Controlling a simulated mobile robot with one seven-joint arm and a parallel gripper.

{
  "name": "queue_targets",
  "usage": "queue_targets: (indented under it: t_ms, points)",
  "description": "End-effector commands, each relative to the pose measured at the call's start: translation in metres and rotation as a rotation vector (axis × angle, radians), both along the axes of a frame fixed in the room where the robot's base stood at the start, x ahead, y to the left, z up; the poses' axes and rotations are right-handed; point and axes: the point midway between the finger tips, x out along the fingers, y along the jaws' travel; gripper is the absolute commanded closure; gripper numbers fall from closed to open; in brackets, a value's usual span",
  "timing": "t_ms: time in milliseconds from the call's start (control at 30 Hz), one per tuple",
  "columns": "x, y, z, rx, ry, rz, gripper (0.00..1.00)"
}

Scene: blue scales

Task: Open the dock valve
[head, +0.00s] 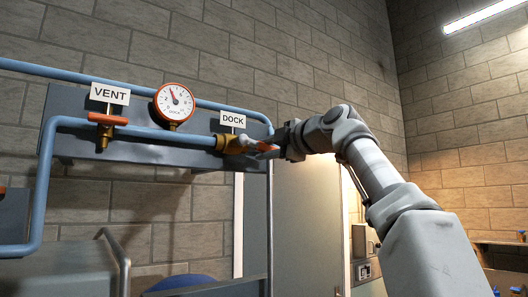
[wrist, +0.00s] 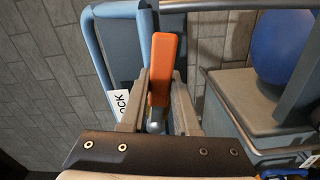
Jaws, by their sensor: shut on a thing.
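The dock valve (head: 231,144) is a brass body on the blue pipe, under a white sign reading DOCK (head: 232,119). Its orange lever handle (head: 262,146) extends to the right of the brass body in the head view. My gripper (head: 279,146) is at the right end of this handle. In the wrist view, the orange handle (wrist: 164,62) lies between the two fingers of my gripper (wrist: 162,82), which is shut on it. Part of the DOCK sign (wrist: 119,102) shows left of the fingers. The brass body is mostly hidden there.
The vent valve (head: 106,121), with an orange handle, sits to the left under a VENT sign (head: 110,94). A round gauge (head: 174,102) is between the valves, its needle pointing up and slightly left. A blue ball-like object (wrist: 283,46) rests on a grey cabinet (wrist: 250,105).

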Motion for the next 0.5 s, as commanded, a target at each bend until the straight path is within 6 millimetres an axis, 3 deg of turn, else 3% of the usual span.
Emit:
queue_targets:
  t_ms: [500]
  points:
    - [0.0003, -0.0011, 0.0144, -0.165, -0.115, 0.0, 1.0]
